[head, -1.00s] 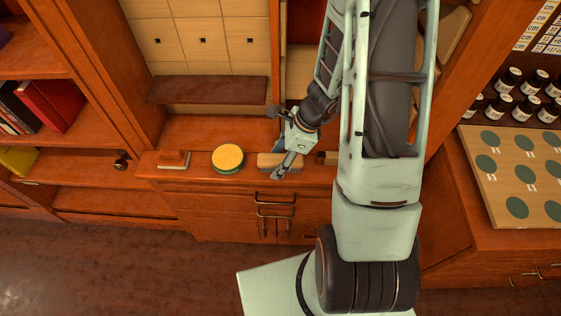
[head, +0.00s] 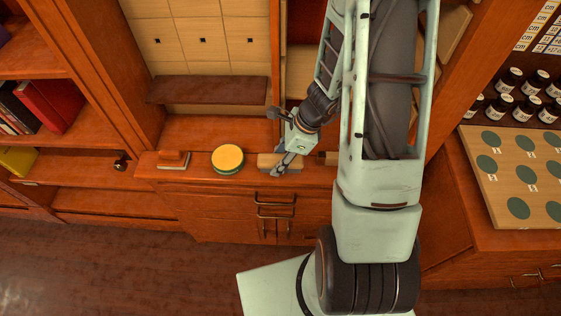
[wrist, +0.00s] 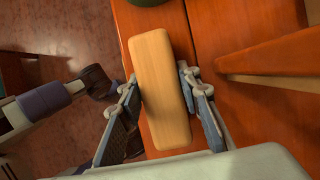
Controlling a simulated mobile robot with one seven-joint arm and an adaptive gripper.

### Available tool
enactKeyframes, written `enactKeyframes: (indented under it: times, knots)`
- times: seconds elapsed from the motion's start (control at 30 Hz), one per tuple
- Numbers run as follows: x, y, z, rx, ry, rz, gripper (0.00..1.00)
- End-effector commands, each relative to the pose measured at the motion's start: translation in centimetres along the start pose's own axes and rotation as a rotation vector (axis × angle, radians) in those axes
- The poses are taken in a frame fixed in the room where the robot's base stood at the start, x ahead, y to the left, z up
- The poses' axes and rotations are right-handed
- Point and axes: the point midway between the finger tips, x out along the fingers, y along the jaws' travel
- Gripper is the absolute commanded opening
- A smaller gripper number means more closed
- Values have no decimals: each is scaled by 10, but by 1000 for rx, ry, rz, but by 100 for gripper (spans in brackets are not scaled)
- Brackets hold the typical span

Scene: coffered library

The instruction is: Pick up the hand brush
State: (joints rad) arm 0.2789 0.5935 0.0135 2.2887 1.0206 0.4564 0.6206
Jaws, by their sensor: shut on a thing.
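The hand brush, seen as a pale wooden block with rounded edges (wrist: 160,88), lies between my two fingers in the wrist view. In the head view, its pale left end (head: 266,160) shows on the cabinet ledge, with the rest partly covered by my gripper (head: 285,167). In the wrist view, my gripper (wrist: 157,88) is shut on its long sides, one finger on each side. Its underside and any bristles are hidden. It appears to rest on the ledge.
A round tin with a yellow top (head: 228,158) stands just left of the brush. A small red-brown block on a pale base (head: 174,159) is farther left. The wooden ledge (head: 205,177) is narrow, with drawer handles (head: 275,204) below. An upright wooden panel (wrist: 270,62) stands close to my right finger.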

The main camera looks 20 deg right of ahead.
Motion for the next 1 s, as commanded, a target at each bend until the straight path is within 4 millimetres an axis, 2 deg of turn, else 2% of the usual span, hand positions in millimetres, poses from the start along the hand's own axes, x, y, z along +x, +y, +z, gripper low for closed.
enactKeyframes:
  times: [0.27,0.43,0.6,1.0]
  knots:
    - [-2,0,1,0,0,0,6]
    - [-11,-1,5,-2,0,-2,6]
    - [-39,-1,17,-4,1,-4,6]
    - [-112,34,-5,3,1,-5,6]
